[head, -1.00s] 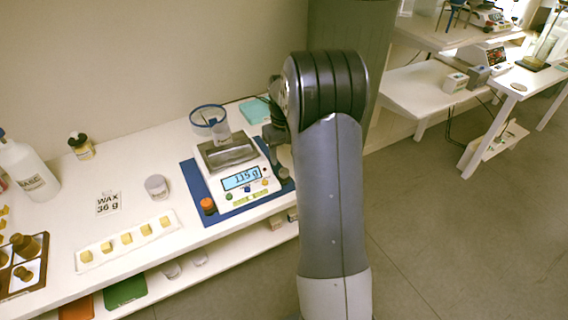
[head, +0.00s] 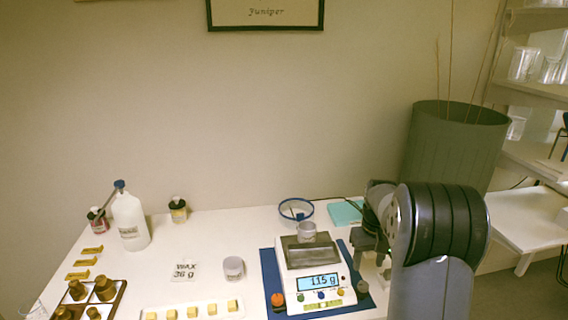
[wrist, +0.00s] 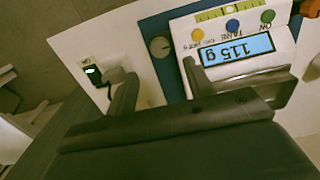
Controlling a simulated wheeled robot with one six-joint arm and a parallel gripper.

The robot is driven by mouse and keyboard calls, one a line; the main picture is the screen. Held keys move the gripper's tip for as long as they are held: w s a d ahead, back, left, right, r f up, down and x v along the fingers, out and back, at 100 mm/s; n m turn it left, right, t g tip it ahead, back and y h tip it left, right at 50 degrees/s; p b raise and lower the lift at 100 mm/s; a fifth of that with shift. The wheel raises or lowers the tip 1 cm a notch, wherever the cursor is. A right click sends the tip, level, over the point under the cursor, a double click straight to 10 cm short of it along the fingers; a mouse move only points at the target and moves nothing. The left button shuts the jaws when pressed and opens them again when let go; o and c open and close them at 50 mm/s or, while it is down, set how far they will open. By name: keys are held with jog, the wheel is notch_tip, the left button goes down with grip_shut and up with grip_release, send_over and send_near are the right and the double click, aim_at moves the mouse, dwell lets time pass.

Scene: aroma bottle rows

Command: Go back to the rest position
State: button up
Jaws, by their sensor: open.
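My gripper (wrist: 160,85) is open in the wrist view, its two dark fingers apart with nothing between them. They point toward the front of the white scale (wrist: 245,50), whose display reads 115 g. In the head view my gripper (head: 368,243) is partly hidden by my arm, just right of the scale (head: 315,268). A small translucent cup (head: 307,232) stands on the scale's pan. The scale sits on a blue mat (head: 270,270).
A blue-rimmed ring-like vessel (head: 296,210) is behind the scale. Left are a small jar (head: 233,268), a wax card (head: 185,271), a tray of yellow cubes (head: 245,308), a white bottle (head: 130,222) and brown bottles (head: 105,288). A green bin (head: 455,145) stands at right.

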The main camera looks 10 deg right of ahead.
aim_at(364, 284)
notch_tip(364, 284, down, 8)
jog(key=shift+f, duration=0.2)
jog(key=shift+r, duration=0.15)
dwell(0.4)
